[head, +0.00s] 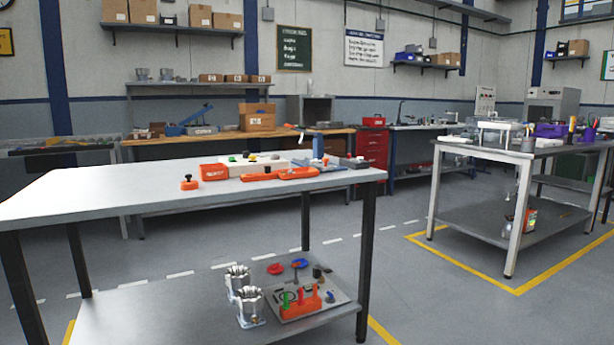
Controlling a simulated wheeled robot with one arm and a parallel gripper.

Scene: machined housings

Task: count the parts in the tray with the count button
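My gripper is not in view. On the near steel table (110,190) stands a small orange knob-like piece (189,183), with an orange box (213,172) to its right. Behind them is a low white block (275,163) with small green, black and red pieces on or behind it. A long, low orange holder (292,174) lies in front of it. On the lower shelf a grey tray-like plate (335,308) carries an orange block with green and red pieces, and red and blue pieces lie at its far side. Which piece is the count button I cannot tell.
Two shiny metal housings (250,308) stand left of the grey plate on the lower shelf. The left part of the near tabletop is bare. A second table (462,150) with items stands at right inside yellow floor lines. Open floor (410,285) lies between the tables.

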